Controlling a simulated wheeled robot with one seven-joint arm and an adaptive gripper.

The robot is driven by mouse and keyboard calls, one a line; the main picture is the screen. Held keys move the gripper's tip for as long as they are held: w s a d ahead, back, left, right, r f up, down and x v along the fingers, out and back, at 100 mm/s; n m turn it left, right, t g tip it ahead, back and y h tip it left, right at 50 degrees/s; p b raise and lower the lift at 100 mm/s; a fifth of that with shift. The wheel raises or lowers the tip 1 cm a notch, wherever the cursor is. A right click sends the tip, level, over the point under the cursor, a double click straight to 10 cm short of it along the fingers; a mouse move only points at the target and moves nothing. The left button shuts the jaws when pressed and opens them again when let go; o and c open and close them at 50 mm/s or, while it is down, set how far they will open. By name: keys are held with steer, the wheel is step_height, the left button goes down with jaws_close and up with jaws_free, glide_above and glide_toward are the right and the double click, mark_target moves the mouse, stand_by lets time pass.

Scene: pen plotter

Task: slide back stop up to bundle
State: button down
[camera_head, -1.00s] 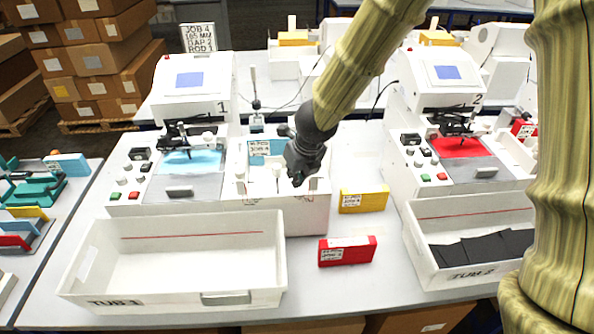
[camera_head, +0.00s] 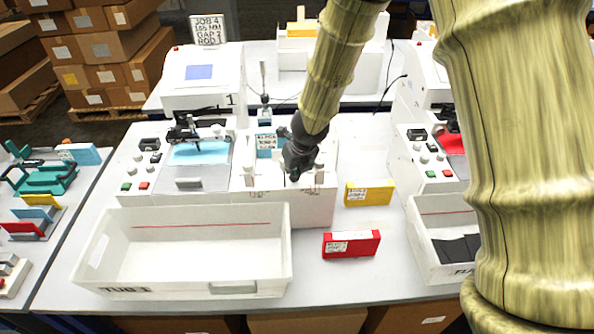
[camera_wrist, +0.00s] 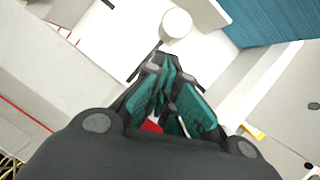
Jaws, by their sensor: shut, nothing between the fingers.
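My gripper (camera_head: 293,172) is shut and empty, low over the white box-shaped unit (camera_head: 312,210) between the two machines. In the wrist view its dark fingers with teal pads (camera_wrist: 172,95) are together. A round white knob (camera_wrist: 176,22) is just ahead of the fingertips, and I cannot tell whether they touch it. A blue ridged stack (camera_wrist: 270,18), probably the bundle, lies beyond to the upper right, apart from the fingers. A labelled blue piece (camera_head: 266,142) shows left of my gripper in the head view. I cannot tell for sure which part is the back stop.
Tub 1 (camera_head: 105,262) stands empty in front. A red block (camera_head: 351,244) and a yellow block (camera_head: 369,193) lie on the table to the right. Plotter 1 (camera_head: 201,75) stands left, and a second tub (camera_head: 430,250) with black pieces is at right.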

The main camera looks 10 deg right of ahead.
steer(key=shift+w+a, duration=0.15)
steer(key=shift+w, duration=0.2)
steer(key=shift+w, duration=0.15)
steer(key=shift+w+r+p, duration=0.1)
steer(key=shift+w+p, duration=0.5)
steer(key=shift+w+d+p, duration=0.15)
steer(key=shift+w+p, duration=0.05)
steer(key=shift+w, duration=0.35)
steer(key=shift+w+d+p, duration=0.15)
steer(key=shift+w+p, duration=0.05)
steer(key=shift+w, duration=0.35)
steer(key=shift+s, duration=0.1)
